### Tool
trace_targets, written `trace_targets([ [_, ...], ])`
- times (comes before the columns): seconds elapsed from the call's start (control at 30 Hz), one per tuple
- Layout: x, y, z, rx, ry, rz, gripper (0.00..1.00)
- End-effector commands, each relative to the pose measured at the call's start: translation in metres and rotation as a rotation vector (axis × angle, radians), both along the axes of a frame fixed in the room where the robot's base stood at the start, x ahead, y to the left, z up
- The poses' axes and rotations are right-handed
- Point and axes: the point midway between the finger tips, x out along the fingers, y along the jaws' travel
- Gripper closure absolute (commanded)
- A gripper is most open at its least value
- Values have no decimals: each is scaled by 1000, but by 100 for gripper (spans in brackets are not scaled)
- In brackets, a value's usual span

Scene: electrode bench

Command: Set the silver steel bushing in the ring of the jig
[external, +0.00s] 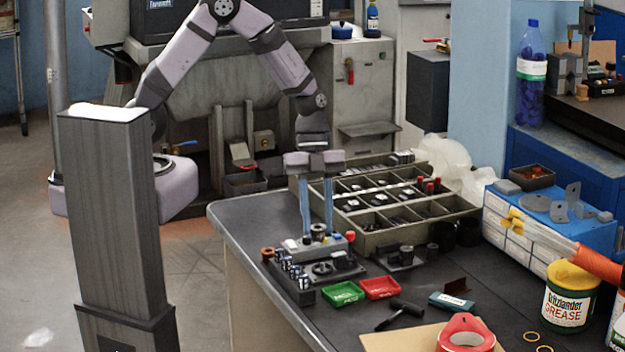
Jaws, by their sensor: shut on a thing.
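My gripper (318,229) points straight down over the near left part of the bench, its two long blue fingers shut on a small metal cylinder, which I take to be the silver steel bushing (318,232). The bushing is upright, just above or in front of a light grey block with a red knob; I cannot tell if they touch. A dark plate with a black ring, seemingly the jig (346,272), lies just in front of that block, nearer the camera. The inside of the ring is too small to make out.
A row of small silver and dark cylinders (290,269) stands left of the plate. Green (343,293) and red (380,287) trays lie in front. A compartment box (385,238) stands behind right.

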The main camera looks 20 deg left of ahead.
Motion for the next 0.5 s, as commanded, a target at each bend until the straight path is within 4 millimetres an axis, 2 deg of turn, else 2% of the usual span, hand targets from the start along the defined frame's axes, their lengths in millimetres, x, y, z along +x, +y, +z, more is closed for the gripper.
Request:
trace_targets([
  [0.3, 11, -9, -5, -2, 0, -167, 96],
  [0.5, 11, -9, -5, -1, 1, -208, 96],
])
